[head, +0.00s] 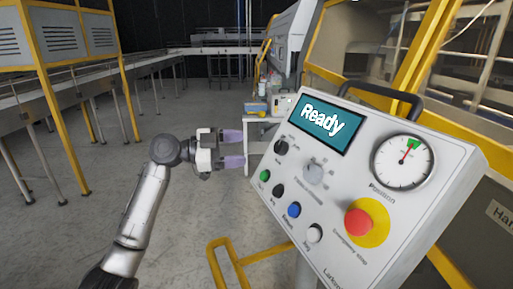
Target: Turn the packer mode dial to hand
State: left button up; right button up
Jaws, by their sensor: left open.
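The packer's control panel (365,215) is tilted, with a screen (326,124) reading "Ready". A small black dial (281,147) sits at the panel's left, below the screen, with tiny labels around it; it appears to be the mode dial, but its setting is too small to read. A larger grey dial (313,174) is to its right. My left gripper (237,149) is open and empty, its two purple fingers pointing right toward the black dial. It appears apart from the panel. My right gripper is not in view.
Green (265,175), black (278,190), blue (294,209) and white (314,233) buttons run below the dials. A red emergency stop (358,222) and a position gauge (403,161) are at the right. A yellow rail (215,262) stands low in front. Floor at left is clear.

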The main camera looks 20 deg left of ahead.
pick_arm(q)
jog(key=shift+v, duration=2.3)
